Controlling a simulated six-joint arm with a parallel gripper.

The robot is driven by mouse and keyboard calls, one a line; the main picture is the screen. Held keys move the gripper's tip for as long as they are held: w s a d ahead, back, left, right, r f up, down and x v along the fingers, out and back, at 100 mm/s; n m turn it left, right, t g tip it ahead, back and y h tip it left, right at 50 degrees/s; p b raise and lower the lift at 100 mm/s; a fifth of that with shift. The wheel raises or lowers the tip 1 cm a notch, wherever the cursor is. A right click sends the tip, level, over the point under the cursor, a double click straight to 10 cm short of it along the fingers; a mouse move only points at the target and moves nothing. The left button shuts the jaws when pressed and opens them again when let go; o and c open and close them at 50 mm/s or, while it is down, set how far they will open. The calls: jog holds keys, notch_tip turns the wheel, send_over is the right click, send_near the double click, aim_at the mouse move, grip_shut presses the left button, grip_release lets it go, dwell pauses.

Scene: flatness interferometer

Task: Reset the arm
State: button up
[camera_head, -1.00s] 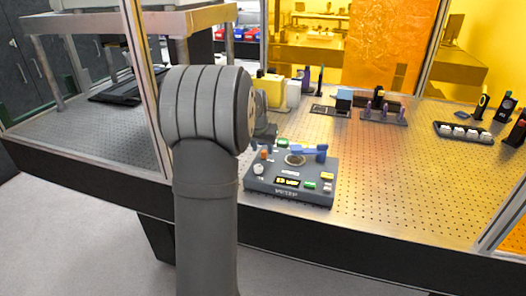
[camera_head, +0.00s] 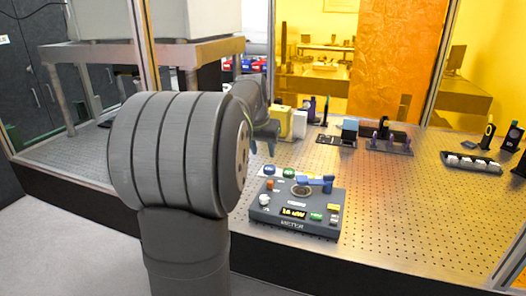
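My grey arm fills the left middle of the head view, its large ribbed joint hiding part of the bench. My gripper (camera_head: 262,146) shows small and dark beyond that joint, over the bench behind the meter. Its two fingers point down and look apart, with nothing seen between them. The dark grey meter box (camera_head: 290,230) sits on the perforated bench in front of it. The box has a lit yellow display, several coloured buttons and a round opening on top. A blue lever-like part (camera_head: 314,183) lies across the top beside the opening.
Yellow and white blocks (camera_head: 285,122) stand behind the gripper. A holder with purple-tipped posts (camera_head: 389,147) and a dark tray of white pieces (camera_head: 471,163) stand farther right. Frame posts and orange panels (camera_head: 397,60) bound the bench. The front right bench surface (camera_head: 410,210) is clear.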

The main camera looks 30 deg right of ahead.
aim_at(270, 182)
jog(key=shift+f, duration=0.1)
jog(key=x, duration=1.7)
jog(key=shift+d+f, duration=0.1)
jog(key=shift+f, duration=0.05)
jog(key=shift+w+d, duration=0.1)
jog(key=shift+w, duration=0.1)
